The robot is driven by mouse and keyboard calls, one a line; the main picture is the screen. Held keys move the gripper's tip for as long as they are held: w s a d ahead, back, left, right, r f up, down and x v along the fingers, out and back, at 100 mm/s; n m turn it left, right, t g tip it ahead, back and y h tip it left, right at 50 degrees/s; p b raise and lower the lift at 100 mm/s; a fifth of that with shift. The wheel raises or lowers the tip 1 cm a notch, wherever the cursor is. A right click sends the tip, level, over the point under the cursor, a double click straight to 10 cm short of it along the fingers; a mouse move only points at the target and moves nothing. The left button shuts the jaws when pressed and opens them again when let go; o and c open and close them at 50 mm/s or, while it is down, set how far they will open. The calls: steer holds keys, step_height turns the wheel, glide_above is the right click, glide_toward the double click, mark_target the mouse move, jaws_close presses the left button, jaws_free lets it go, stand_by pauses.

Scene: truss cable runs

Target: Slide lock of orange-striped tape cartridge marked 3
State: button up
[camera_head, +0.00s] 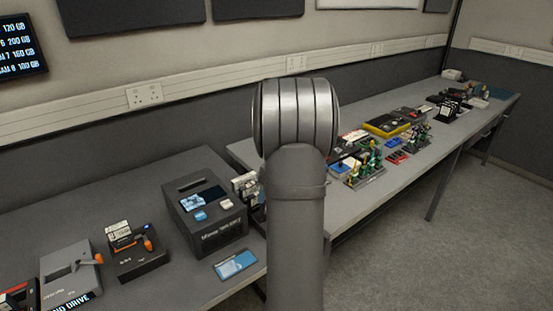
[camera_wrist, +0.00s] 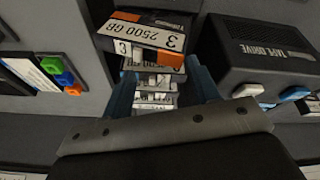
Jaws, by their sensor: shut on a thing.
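In the wrist view, the orange-striped tape cartridge marked 3 (camera_wrist: 146,36) shows its white label, reading 2500 GB, upside down in the picture. My gripper (camera_wrist: 164,82) has its two blue fingers on either side of the cartridge and is shut on it. More labelled cartridges (camera_wrist: 154,98) show below it, between the fingers. The cartridge's slide lock cannot be made out. In the head view, my arm stands in the middle and hides much of the work area; the gripper cannot be made out there.
A dark box lettered TAPE DRIVE (camera_wrist: 268,45) stands close to the right of the fingers. Green, orange and blue tabs (camera_wrist: 60,74) are at left. In the head view, a device with an orange lever (camera_head: 136,250) stands on the left bench. A blue card (camera_head: 236,264) lies in front.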

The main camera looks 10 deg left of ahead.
steer(key=r+n, duration=0.1)
steer(key=n, duration=0.2)
steer(key=r+n+g+h, duration=0.1)
steer(key=r+n, duration=0.1)
steer(key=n, duration=0.2)
steer(key=r+n+h, duration=0.1)
steer(key=r+n, duration=0.1)
steer(key=n, duration=0.2)
steer(key=shift+w+d+r+g, duration=0.15)
steer(key=shift+w+r+g, duration=0.05)
steer(key=shift+g, duration=0.2)
jaws_close()
steer(key=n, duration=0.1)
steer(key=r+n, duration=0.1)
steer(key=n, duration=0.1)
steer(key=shift+s+d+h, duration=0.1)
steer(key=shift+h, duration=0.3)
steer(key=shift+f, duration=2.7)
steer(key=shift+s+f, duration=0.1)
steer(key=shift+f, duration=0.15)
steer(key=shift+s+f, duration=0.1)
steer(key=shift+f, duration=0.05)
steer(key=shift+r, duration=0.2)
steer(key=shift+f, duration=0.65)
steer(key=shift+r, duration=0.15)
steer(key=shift+w+d, duration=0.35)
steer(key=shift+w, duration=0.2)
stand_by(0.7)
